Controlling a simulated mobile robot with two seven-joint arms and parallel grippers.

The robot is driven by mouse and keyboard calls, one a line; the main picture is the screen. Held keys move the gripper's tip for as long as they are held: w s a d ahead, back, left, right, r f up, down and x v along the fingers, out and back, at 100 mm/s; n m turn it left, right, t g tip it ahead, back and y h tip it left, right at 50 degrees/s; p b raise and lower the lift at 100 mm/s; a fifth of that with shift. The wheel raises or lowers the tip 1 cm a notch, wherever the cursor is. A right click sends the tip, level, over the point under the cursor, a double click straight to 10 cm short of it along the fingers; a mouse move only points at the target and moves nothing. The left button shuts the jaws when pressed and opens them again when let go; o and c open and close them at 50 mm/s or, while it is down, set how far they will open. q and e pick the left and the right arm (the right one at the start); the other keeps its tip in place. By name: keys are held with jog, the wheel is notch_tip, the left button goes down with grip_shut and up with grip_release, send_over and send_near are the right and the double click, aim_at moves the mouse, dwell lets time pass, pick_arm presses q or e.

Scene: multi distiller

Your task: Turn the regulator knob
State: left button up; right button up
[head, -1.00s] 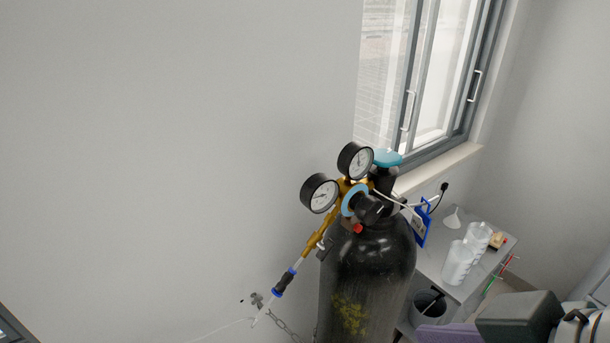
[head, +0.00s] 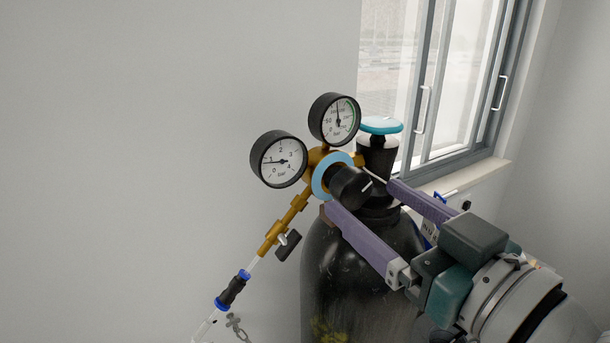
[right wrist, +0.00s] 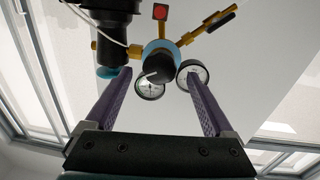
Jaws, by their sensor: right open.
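The regulator knob (head: 349,187) is a black cylinder with a white line, set in front of a light-blue ring on the brass regulator (head: 299,203). It also shows in the right wrist view (right wrist: 157,67), between the two fingers. My right gripper (head: 360,198) is open, with long purple fingers reaching in from the lower right. Its fingertips (right wrist: 160,74) are on either side of the knob, with visible gaps in the right wrist view. Whether the tips are level with the knob in depth is hard to tell. My left gripper is not in view.
Two round gauges (head: 279,160) sit left of and above the knob. A black gas cylinder (head: 325,262) with a teal-topped valve (head: 381,126) stands beneath and behind. A hose (head: 233,290) hangs lower left. A window (head: 440,95) is at the right.

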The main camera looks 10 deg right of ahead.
aim_at(360, 193)
jog(key=shift+x, duration=2.05)
jog(key=shift+c, duration=0.3)
jog(key=c, duration=1.3)
